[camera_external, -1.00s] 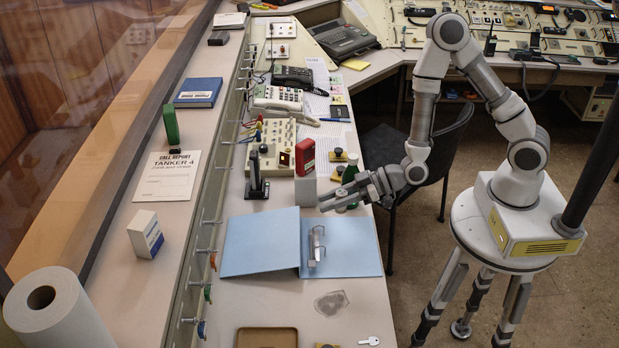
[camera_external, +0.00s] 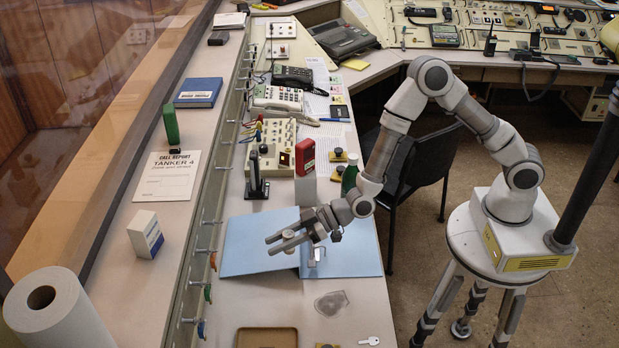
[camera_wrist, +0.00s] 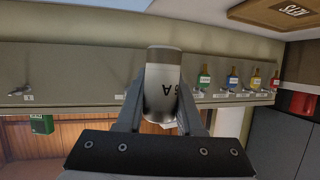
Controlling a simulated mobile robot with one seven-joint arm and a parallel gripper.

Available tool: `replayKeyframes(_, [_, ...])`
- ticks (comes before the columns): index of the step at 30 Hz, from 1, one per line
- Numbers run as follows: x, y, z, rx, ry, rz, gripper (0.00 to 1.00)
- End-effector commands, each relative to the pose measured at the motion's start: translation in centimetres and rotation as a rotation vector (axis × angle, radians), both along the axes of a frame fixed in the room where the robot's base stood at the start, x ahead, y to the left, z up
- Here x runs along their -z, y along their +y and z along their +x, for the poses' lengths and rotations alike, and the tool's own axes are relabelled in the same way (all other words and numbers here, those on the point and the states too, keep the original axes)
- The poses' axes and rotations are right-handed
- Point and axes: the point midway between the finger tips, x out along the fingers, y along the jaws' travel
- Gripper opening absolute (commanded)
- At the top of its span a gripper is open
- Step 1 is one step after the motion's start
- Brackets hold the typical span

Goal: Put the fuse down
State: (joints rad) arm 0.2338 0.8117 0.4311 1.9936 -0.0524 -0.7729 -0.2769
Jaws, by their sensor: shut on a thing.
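My gripper (camera_external: 287,242) reaches over the open light-blue binder (camera_external: 345,247) on the desk in the external view. In the wrist view the fingers of my gripper (camera_wrist: 163,110) are shut on a silvery cylinder, the fuse (camera_wrist: 163,75), with dark lettering ending in "A". In the external view the fuse is too small to make out between the fingers. The wrist view looks toward a grey panel with hooks, so the surface below the fuse is hidden there.
A brown tray (camera_external: 266,338), a clear flat piece (camera_external: 331,303) and a key (camera_external: 369,341) lie in front of the binder. Hanging coloured tags (camera_wrist: 231,78) line the panel. Some bare desk shows around the clear piece.

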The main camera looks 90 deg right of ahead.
Motion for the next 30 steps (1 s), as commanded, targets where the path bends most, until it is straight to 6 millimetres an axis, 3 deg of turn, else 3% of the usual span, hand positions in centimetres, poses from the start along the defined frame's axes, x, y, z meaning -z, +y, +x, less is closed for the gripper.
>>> replayKeyframes(1, [1.3,1.6,1.4,-0.03,-0.004,-0.002,0.0])
replayKeyframes(6, [2.4,5.6,4.9,-0.104,-0.003,-0.015,0.0])
replayKeyframes(12, [2.9,8.3,6.9,-0.152,-0.001,-0.031,0.0])
replayKeyframes(20, [3.8,8.9,7.3,-0.163,0.002,-0.034,0.0])
replayKeyframes(30, [7.6,8.9,7.3,-0.162,0.002,-0.034,0.0])
